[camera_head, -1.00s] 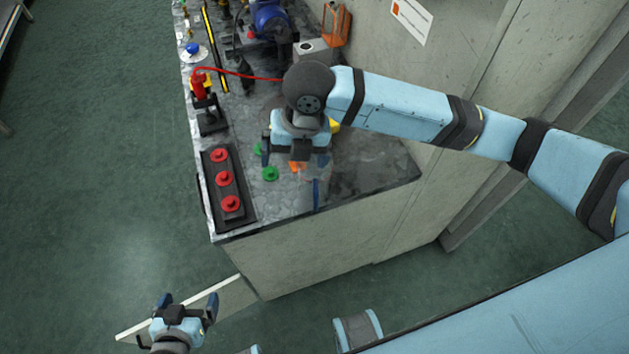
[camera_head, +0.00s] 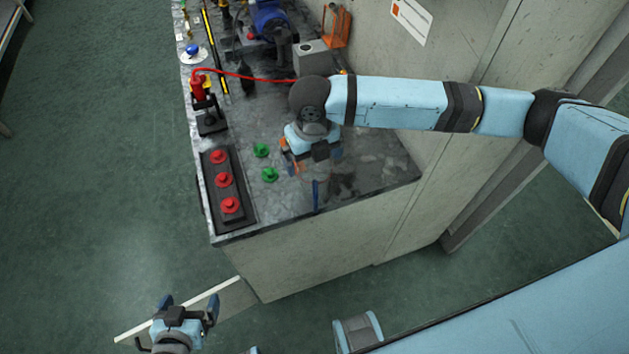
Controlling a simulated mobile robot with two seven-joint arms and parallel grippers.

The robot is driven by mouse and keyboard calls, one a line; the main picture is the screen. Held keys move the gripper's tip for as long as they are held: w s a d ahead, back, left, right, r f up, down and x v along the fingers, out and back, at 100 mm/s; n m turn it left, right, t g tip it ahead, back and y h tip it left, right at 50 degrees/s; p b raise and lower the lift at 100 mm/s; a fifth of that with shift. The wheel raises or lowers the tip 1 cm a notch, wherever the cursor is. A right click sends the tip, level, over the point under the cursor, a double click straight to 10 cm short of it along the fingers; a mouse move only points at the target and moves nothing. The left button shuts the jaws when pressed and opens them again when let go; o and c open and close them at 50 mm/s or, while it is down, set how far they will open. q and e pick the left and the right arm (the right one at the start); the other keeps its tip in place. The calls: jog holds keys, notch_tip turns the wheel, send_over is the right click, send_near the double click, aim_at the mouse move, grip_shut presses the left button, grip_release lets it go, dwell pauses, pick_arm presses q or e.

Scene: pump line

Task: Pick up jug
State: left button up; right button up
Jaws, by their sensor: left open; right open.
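I cannot clearly make out a jug. A small orange thing (camera_head: 287,162) shows partly beside my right gripper (camera_head: 313,172), which hides most of it; I cannot tell its shape. My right gripper is open and points down, low over the front part of the bench top. I cannot tell whether it touches anything. A thin dark blue thing (camera_head: 316,194) stands or lies just in front of it.
The bench (camera_head: 290,223) carries a black block with red knobs (camera_head: 224,179), two green knobs (camera_head: 269,174), a red-topped device with a red cable (camera_head: 203,90), a grey box (camera_head: 312,57) and an orange frame (camera_head: 336,25). A wall is on the right. The bench's front right corner is mostly clear.

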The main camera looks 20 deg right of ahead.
aim_at(316, 171)
jog(key=f, duration=0.5)
jog(key=shift+s+d, duration=0.2)
jog(key=shift+d, duration=0.1)
jog(key=c, duration=0.9)
jog(key=shift+r, duration=0.15)
notch_tip(316, 171, up, 20)
jog(key=shift+f+p, duration=0.1)
jog(key=shift+p, duration=0.2)
